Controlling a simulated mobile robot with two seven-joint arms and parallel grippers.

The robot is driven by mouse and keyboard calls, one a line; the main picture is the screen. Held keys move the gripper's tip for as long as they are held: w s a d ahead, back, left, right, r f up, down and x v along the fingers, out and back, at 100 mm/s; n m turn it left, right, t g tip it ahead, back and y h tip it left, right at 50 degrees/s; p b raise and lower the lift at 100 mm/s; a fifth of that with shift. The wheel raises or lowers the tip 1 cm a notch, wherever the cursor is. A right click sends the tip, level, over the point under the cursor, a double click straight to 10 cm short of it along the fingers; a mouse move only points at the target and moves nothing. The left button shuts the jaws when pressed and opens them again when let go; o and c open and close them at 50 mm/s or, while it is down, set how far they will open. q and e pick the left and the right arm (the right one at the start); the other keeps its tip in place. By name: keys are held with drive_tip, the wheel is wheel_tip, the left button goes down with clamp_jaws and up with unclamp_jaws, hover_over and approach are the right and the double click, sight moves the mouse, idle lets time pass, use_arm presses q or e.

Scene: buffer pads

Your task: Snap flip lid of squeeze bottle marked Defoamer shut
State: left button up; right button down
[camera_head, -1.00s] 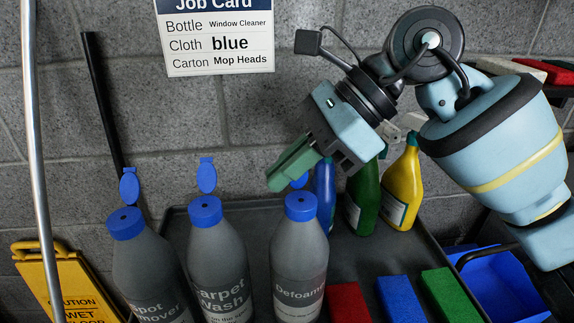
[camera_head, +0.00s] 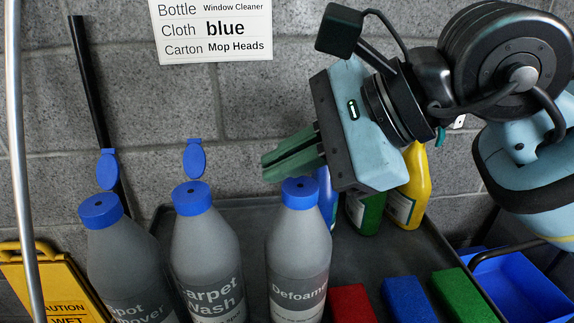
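The Defoamer bottle (camera_head: 298,250) is a grey squeeze bottle with a blue cap (camera_head: 299,193), upright at the right end of a row of grey bottles. Its flip lid is not visible now; my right gripper covers the area just behind and above the cap. My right gripper (camera_head: 268,166) comes in from the right, its green fingers together and pointing left. The fingers hold nothing that I can see. They appear just above the cap; I cannot tell whether they touch it. My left gripper is not in view.
The Carpet Wash bottle (camera_head: 207,257) and the Spot Remover bottle (camera_head: 126,262) stand to the left with lids up. Red (camera_head: 351,303), blue (camera_head: 407,300) and green (camera_head: 463,294) blocks lie right on the dark tray (camera_head: 382,256). Blue, green and yellow bottles stand behind.

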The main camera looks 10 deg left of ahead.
drive_tip(key=shift+f+t, duration=0.15)
drive_tip(key=shift+t, duration=0.15)
drive_tip(key=shift+s+d+y+b, duration=0.1)
drive_tip(key=shift+y+b, duration=0.2)
drive_tip(key=shift+b, duration=0.05)
drive_tip(key=c, duration=1.6)
unclamp_jaws()
